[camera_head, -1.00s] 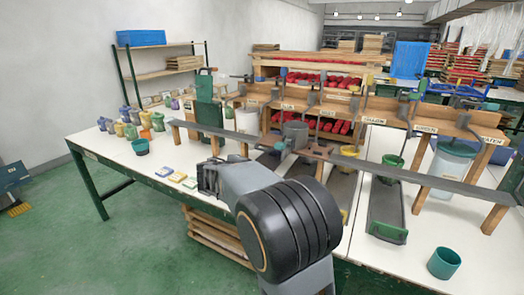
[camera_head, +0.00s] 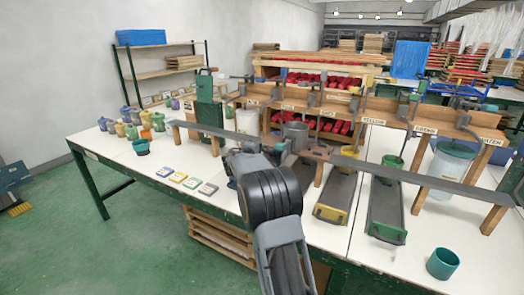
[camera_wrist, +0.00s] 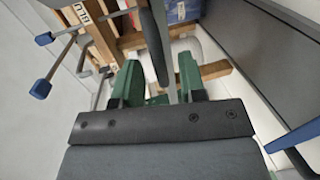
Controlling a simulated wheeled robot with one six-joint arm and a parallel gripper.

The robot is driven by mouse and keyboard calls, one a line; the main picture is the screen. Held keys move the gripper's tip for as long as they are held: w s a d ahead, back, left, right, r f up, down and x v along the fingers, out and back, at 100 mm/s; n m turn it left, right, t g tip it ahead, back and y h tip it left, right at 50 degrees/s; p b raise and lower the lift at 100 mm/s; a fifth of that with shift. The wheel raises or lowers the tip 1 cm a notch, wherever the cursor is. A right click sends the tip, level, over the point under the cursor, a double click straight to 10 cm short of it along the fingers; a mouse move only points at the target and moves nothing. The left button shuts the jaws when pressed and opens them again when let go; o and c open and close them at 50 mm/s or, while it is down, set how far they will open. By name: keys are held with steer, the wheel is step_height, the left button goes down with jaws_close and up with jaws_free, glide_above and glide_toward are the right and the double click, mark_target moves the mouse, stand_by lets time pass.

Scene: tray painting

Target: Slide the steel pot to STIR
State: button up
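The steel pot (camera_head: 296,130) is a grey cylinder at the long grey rail (camera_head: 410,172), near the wooden bracket at mid-table. My gripper (camera_head: 240,158) is to the left of the pot and lower in the head view, partly hidden behind my black wrist. In the wrist view my gripper (camera_wrist: 158,78) shows two green fingers standing apart. A narrow grey bar (camera_wrist: 156,40) runs between or beyond them; I cannot tell whether they touch it. I cannot make out the pot in the wrist view. No STIR label is readable.
A wooden dispenser rack (camera_head: 385,122) with labels and levers stands behind the rail. A yellow-ended chute (camera_head: 332,212) and a green-ended chute (camera_head: 386,233) lie in front. A teal cup (camera_head: 443,263) is at front right. Small cards (camera_head: 178,178) and several colored jars stand left.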

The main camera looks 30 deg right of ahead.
steer(key=shift+x, duration=0.95)
jaws_close()
